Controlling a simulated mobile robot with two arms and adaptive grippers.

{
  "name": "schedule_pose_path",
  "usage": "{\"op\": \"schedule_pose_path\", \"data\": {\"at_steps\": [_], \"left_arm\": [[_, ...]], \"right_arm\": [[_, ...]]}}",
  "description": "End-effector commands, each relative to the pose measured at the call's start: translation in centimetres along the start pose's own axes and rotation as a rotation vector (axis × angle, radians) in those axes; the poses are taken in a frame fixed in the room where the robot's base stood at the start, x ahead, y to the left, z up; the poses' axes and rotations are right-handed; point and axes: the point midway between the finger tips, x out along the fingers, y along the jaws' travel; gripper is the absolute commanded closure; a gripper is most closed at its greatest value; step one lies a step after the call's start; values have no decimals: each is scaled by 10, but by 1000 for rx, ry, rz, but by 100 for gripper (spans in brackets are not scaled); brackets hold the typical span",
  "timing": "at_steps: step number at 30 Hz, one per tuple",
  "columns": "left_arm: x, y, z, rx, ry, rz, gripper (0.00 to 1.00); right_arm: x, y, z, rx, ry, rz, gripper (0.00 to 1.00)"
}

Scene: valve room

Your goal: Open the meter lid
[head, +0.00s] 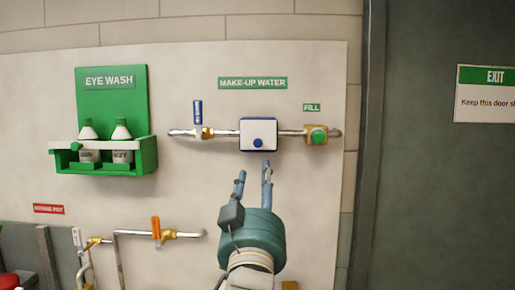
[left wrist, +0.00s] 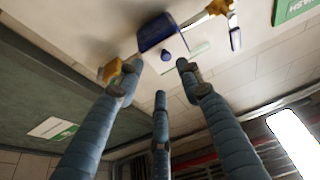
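The meter (head: 258,127) is a white box with a dark blue edge on the make-up water pipe; its lid appears closed over the front. A round blue knob (head: 258,143) sits low on its face. In the left wrist view the meter's blue side (left wrist: 152,34) and the knob (left wrist: 166,56) show near the top. My left gripper (head: 254,173) is below the meter, with its fingers pointing up at it. The fingers are spread with nothing between them, also in the left wrist view (left wrist: 160,72). They look apart from the knob. My right gripper is out of view.
A blue-handled valve (head: 198,113) is left of the meter, and a brass fill valve with a green knob (head: 318,135) is right. The eye wash station (head: 112,100) juts from the wall at left. Lower pipes with an orange handle (head: 156,228) lie lower left. A door (head: 440,180) is at right.

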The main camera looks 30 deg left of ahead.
Motion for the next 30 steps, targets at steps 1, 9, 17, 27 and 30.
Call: {"op": "schedule_pose_path", "data": {"at_steps": [1,9,17,27,30], "left_arm": [[2,-3,-9,-7,17,-9,63],[40,-5,-16,-5,24,-14,63],[87,-6,-16,-6,23,-13,63],[108,-6,-13,-9,21,-12,63],[108,-5,-12,-10,21,-11,63]], "right_arm": [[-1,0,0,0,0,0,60],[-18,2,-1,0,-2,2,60],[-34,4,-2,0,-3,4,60],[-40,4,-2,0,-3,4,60],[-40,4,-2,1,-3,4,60]]}}
